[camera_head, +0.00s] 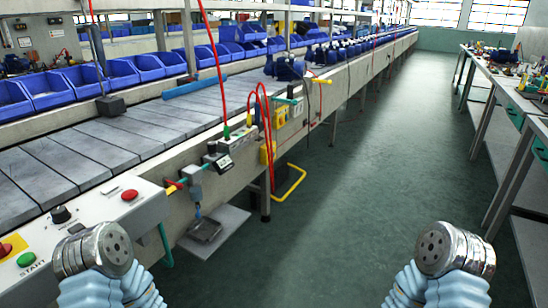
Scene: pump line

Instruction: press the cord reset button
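A pale control panel (90,238) sits at the near left on the conveyor's side. It carries a red round button (129,195), a black knob (60,214), a green button (26,259) marked START and a red button on yellow (5,250). I cannot read which one is the cord reset. A red cord (213,60) hangs down to a small green-tipped switch box on the conveyor rail. My two arms show at the bottom as round metal joints with pale blue sleeves; no gripper fingers are in view.
A grey slatted conveyor (110,140) runs away to the back, with blue bins (85,80) beyond it. Boxes and red hoses hang on its side, above a yellow floor-level frame (292,185). The green floor (350,220) is clear up to the workbench (510,100) at right.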

